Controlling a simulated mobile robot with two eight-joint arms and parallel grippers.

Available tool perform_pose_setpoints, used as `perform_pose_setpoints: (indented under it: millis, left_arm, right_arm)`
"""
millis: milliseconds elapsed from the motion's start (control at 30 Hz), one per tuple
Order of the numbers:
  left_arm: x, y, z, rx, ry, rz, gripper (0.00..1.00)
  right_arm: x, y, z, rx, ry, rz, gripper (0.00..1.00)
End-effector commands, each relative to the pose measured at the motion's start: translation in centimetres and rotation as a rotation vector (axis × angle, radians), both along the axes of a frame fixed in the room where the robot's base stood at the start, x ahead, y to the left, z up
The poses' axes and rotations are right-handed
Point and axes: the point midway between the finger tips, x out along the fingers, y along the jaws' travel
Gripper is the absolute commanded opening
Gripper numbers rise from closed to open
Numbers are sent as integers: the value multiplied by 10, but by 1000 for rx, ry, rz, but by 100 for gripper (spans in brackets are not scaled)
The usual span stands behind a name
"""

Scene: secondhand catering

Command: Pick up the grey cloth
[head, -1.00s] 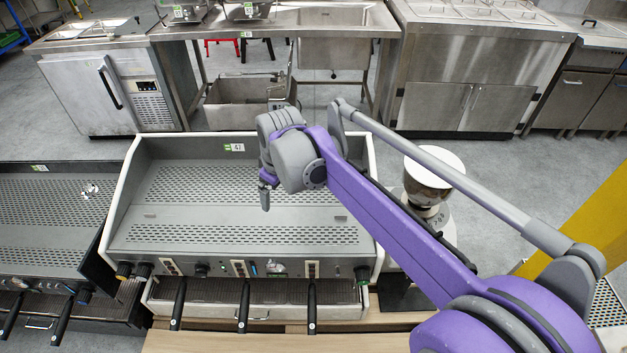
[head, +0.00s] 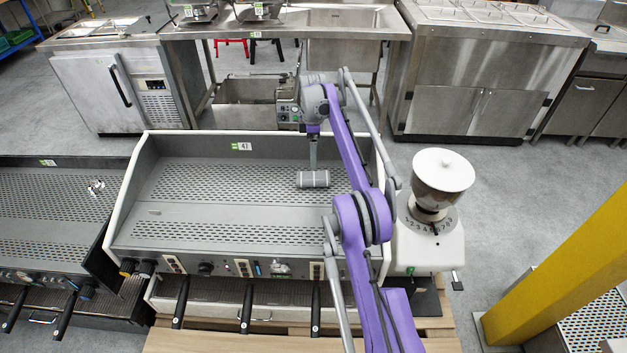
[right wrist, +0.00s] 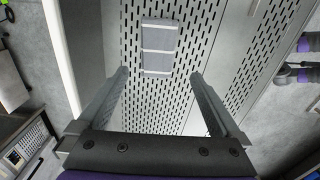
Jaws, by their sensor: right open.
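The grey cloth (right wrist: 160,47) lies folded flat on the perforated top of the coffee machine, with paler stripes across it. In the head view the grey cloth (head: 318,180) is on the right part of that top. My right gripper (right wrist: 161,78) is open and empty, its two fingers apart. The cloth appears beyond the fingertips, between their lines, and I see no contact. In the head view my right gripper (head: 313,158) points down above the cloth, partly overlapping its far edge in the picture. My left gripper is not in view.
The coffee machine (head: 200,226) has raised side walls and a back wall around its top. A coffee grinder (head: 443,172) stands to its right. Another machine (head: 45,207) stands to its left. A yellow post (head: 560,260) is at the right. The rest of the machine top is clear.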

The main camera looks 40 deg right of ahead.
Motion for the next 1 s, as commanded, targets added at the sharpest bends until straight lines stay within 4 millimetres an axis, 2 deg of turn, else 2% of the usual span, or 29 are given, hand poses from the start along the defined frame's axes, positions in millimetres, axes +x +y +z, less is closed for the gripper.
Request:
perform_pose_setpoints:
  millis: [300,533,800,1000]
  left_arm:
    - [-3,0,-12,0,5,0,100]
    - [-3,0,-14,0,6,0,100]
    - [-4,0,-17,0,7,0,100]
    - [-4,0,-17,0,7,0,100]
  right_arm:
    - [0,-2,-48,1,3,7,100]
    - [1,-3,-65,1,2,7,100]
    - [3,-4,-103,1,2,7,100]
    - [3,-4,-110,1,2,7,100]
